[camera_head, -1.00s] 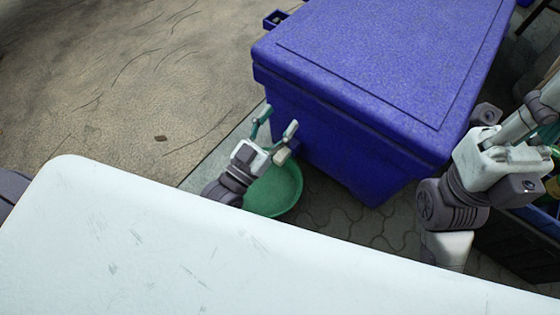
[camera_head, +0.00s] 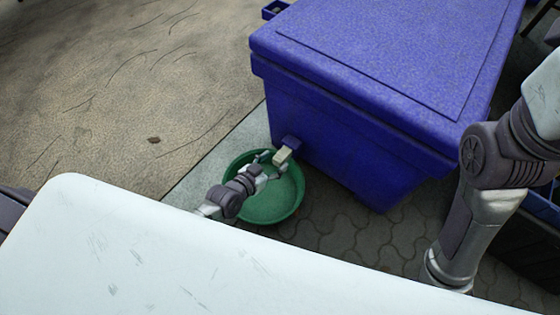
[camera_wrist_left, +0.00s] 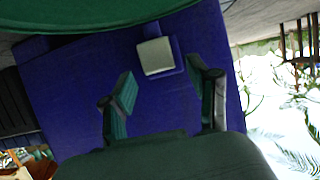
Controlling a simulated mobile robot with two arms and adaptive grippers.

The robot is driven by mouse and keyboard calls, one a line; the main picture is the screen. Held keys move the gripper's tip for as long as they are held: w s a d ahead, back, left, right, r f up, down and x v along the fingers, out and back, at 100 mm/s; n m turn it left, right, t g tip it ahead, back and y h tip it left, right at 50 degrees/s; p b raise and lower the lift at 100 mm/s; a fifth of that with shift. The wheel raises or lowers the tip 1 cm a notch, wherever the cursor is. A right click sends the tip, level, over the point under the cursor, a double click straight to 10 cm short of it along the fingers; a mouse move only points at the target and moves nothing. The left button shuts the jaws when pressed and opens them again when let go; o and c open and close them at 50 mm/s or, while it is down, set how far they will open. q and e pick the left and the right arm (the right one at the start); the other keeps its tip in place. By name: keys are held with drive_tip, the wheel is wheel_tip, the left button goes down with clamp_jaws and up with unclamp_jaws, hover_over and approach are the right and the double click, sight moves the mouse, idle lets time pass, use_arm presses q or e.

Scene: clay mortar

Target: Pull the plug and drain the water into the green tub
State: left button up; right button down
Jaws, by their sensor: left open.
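A large blue cooler box (camera_head: 370,110) stands on the paving. A pale, blocky plug (camera_head: 282,156) sits at the blue spout (camera_head: 291,142) low on the box's side. It also shows in the left wrist view (camera_wrist_left: 155,57), against the blue wall. The round green tub (camera_head: 268,210) is on the ground below the spout; its edge also crosses the top of the left wrist view (camera_wrist_left: 80,14). My left gripper (camera_head: 273,165) is over the tub, close to the plug. Its fingers (camera_wrist_left: 168,90) are open and empty, with the plug ahead of the gap between them. My right gripper is out of view.
A white, scratched surface (camera_head: 150,255) fills the foreground, with my left arm reaching beyond it. My right arm's links stand at the right, near a dark crate (camera_head: 515,250). Bare sandy ground (camera_head: 130,90) lies left of the box.

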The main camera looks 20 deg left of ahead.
sight(278, 159)
use_arm(q)
drive_tip(key=shift+b+x, duration=0.75)
drive_tip(key=shift+x, duration=1.2)
clamp_jaws()
